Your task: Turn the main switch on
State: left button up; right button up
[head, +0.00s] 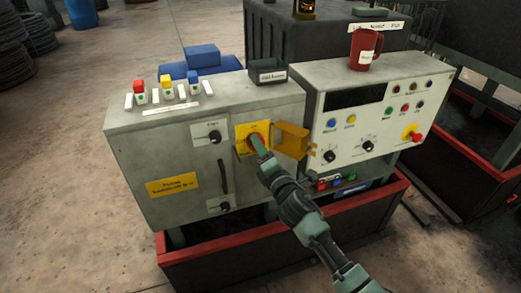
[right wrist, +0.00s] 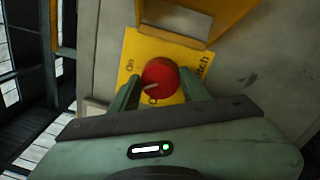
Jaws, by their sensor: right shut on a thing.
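The main switch is a round red knob (head: 254,137) on a yellow plate (head: 240,132) on the front of the grey cabinet (head: 140,150). My right gripper (head: 259,147) is at the knob. In the right wrist view the knob (right wrist: 160,75) sits between the two green fingers of my right gripper (right wrist: 158,92), which are shut on it. A pale mark on the knob points to the lower left. "On" shows on the plate left of the knob; lettering below it is partly hidden. A yellow cover (head: 291,141) stands swung open to the right. My left gripper is not in view.
A lower black knob (head: 218,206), an upper black knob (head: 213,136) and a black handle (head: 223,177) are on the cabinet front. The white control panel (head: 310,110) stands at right, with a red mug (head: 365,48) on top. Red-rimmed bins (head: 180,260) stand below.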

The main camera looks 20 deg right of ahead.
jog(key=shift+f+m+h+b, duration=0.15)
jog(key=shift+m+h+b, duration=0.15)
jog(key=shift+m, duration=3.6)
jog(key=o, duration=1.4)
jog(key=shift+c, duration=0.2)
jog(key=s, duration=0.8)
jog(key=shift+f+b, duration=0.25)
jog(key=shift+b, duration=0.15)
jog(key=shift+d, duration=0.1)
